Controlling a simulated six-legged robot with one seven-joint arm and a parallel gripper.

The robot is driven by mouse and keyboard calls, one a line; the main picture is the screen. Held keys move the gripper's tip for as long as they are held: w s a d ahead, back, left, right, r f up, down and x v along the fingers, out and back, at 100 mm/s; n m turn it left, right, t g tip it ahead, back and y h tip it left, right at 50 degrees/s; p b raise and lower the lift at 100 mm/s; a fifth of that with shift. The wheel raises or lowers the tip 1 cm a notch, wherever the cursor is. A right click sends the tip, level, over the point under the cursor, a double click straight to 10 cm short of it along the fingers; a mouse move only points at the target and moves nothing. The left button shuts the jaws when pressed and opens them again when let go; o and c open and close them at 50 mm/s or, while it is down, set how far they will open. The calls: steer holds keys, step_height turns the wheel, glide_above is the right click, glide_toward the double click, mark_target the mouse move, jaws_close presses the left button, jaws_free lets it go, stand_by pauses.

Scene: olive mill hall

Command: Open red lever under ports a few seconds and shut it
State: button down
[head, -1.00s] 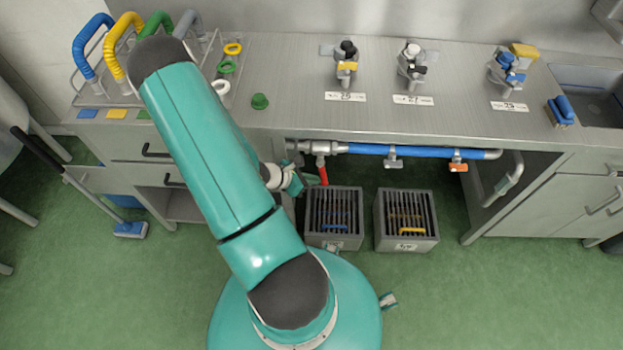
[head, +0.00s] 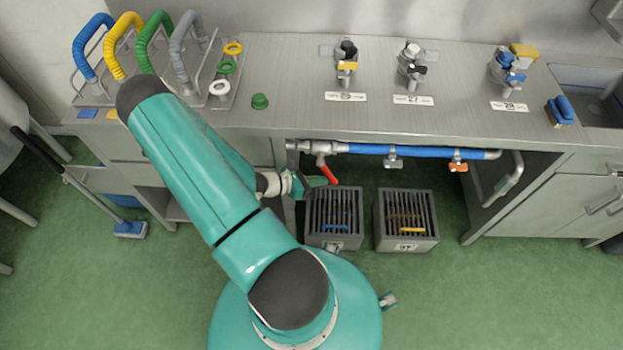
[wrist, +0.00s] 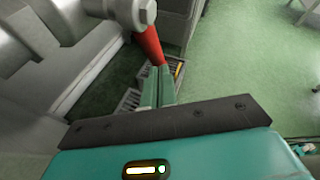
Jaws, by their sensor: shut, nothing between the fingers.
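The red lever (head: 329,174) hangs from the valve at the left end of the pipe under the bench, tilted down and to the right. My gripper (head: 318,181) is at its left side, below the valve, touching it or very close. In the wrist view the red lever (wrist: 151,46) comes down from the grey valve fitting to the fingertips of my gripper (wrist: 158,70). The fingers are together with nothing between them. The lever's lower end is partly hidden behind the fingers there.
Two grated grey boxes (head: 311,226) (head: 436,215) stand on the floor below. The bench top (head: 300,110) overhangs the valve. Green floor is clear at the right front.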

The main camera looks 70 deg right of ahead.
steer(key=s+d+r+n+g+h, duration=0.1)
steer(key=s+r+n+g+h, duration=0.1)
steer(key=s+g+h, duration=0.3)
steer(key=shift+s+d+r+n+g, duration=0.15)
steer(key=shift+s+r+n+g, duration=0.15)
steer(key=shift+n+g, duration=0.6)
stand_by(0.4)
steer(key=w+a+f, duration=0.7)
steer(key=f, duration=0.1)
steer(key=shift+w, duration=0.2)
steer(key=shift+a, duration=0.1)
